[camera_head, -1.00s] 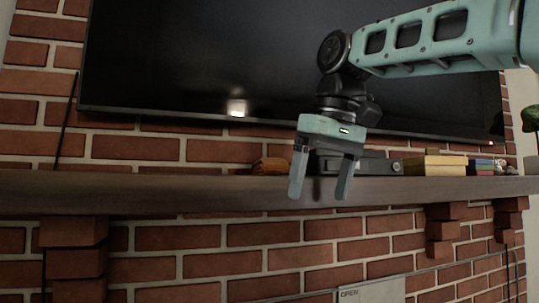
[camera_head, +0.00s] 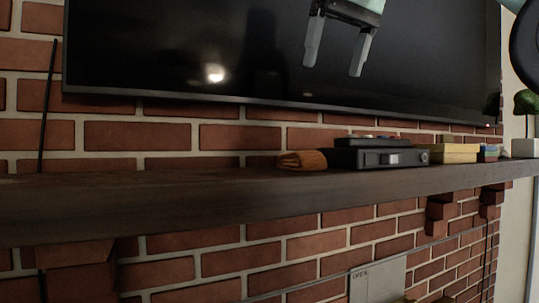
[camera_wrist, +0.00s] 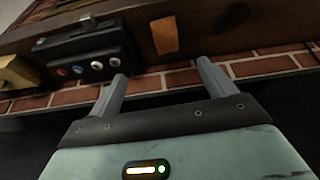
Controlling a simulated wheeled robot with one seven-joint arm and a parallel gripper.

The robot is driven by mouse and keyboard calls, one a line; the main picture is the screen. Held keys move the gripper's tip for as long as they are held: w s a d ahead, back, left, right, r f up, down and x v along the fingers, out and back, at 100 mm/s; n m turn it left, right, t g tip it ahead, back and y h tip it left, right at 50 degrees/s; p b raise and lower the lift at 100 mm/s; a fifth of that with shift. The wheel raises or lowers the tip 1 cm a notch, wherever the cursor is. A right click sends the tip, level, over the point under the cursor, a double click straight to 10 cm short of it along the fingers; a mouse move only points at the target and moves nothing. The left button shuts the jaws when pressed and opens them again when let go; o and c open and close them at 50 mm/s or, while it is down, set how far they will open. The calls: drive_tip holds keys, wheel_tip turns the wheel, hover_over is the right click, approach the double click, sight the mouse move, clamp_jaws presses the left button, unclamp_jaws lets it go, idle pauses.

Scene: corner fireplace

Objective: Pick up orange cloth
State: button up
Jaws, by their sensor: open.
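The orange cloth (camera_head: 302,160) lies folded on the wooden mantel shelf (camera_head: 150,205), just left of a black device. In the wrist view the cloth (camera_wrist: 165,36) is a small orange patch on the shelf, beyond the fingertips. My gripper (camera_head: 332,70) is above the cloth and slightly to its right in the head view, seen against the dark screen. Its fingers are apart with nothing between them, and in the wrist view the gripper (camera_wrist: 160,70) is also open and empty.
A black device (camera_head: 375,157) with knobs stands right of the cloth. Yellow boxes (camera_head: 455,152) and smaller items follow further right. A large dark screen (camera_head: 200,50) hangs behind the shelf. The shelf left of the cloth is clear.

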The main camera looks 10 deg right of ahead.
drive_tip(key=w+a+f, duration=0.1)
drive_tip(key=b, duration=0.4)
hover_over(301, 160)
drive_tip(key=w+d, duration=0.2)
drive_tip(key=d, duration=0.1)
wheel_tip(301, 160, down, 10)
drive_tip(key=shift+r, duration=0.25)
drive_tip(key=shift+w+p+x, duration=0.15)
drive_tip(key=shift+p+x, duration=0.2)
drive_tip(key=shift+x, duration=1.1)
drive_tip(key=shift+w+p+x, duration=0.1)
drive_tip(key=shift+p+x, duration=0.2)
drive_tip(key=shift+x, duration=1.15)
drive_tip(key=shift+a+r, duration=0.15)
drive_tip(key=c, duration=1.1)
